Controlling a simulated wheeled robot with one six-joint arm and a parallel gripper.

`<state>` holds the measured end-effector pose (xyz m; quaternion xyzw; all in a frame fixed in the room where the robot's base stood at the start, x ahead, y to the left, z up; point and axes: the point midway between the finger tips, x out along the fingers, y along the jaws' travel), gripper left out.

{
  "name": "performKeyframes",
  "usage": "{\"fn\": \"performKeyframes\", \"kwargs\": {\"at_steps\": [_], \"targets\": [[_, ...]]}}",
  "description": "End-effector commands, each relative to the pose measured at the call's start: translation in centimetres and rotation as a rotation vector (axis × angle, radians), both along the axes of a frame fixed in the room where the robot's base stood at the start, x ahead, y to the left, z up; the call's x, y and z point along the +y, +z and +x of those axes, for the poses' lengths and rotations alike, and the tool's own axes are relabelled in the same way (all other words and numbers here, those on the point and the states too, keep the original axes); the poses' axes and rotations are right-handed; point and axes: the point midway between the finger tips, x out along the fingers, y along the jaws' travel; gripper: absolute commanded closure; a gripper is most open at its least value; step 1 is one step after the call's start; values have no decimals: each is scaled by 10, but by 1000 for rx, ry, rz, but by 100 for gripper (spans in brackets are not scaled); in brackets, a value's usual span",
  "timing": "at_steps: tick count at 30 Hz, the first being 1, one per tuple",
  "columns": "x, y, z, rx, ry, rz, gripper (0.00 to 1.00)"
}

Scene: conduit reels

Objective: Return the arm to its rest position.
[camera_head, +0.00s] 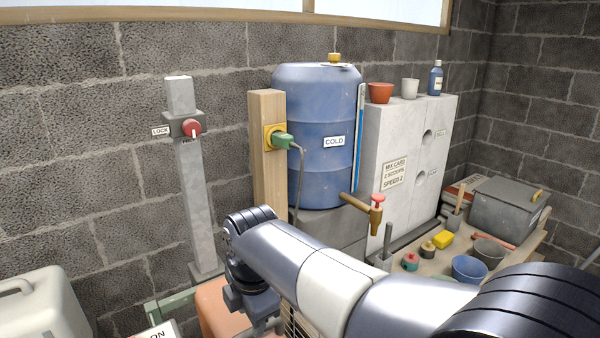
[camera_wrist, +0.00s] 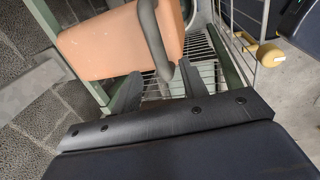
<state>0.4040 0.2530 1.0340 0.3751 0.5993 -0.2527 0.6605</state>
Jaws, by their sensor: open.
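My arm (camera_head: 335,280) reaches from the lower right of the head view toward the middle, with its wrist bent down in front of the wooden post. My gripper (camera_wrist: 158,88) shows in the wrist view, with its two grey fingers apart. Nothing is clearly held between them. An orange box-like body (camera_wrist: 115,45) with a dark curved handle or hose (camera_wrist: 151,35) lies just beyond the fingertips. I cannot tell whether the fingers touch it. The orange body also shows in the head view (camera_head: 212,308), partly hidden by my arm. The fingertips are hidden in the head view.
A green-framed wire rack (camera_wrist: 205,62) is by the fingers. A wooden post (camera_head: 268,150) with a green plug (camera_head: 283,141), a blue barrel (camera_head: 312,110) and a brass tap (camera_head: 365,212) stand behind my arm. A cluttered bench (camera_head: 455,245) is at right, a pale case (camera_head: 45,310) at left.

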Motion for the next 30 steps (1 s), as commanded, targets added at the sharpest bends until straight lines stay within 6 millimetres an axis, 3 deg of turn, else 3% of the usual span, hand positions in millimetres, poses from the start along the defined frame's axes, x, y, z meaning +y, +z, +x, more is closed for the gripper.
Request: {"fn": "performKeyframes", "kwargs": {"at_steps": [3,9,11,15,30], "targets": [[3,-26,3,3,0,-2,59],[7,-56,8,0,0,0,59],[7,-43,9,-4,0,3,59],[7,-35,9,-2,0,2,59],[6,-39,8,-2,0,1,59]]}}
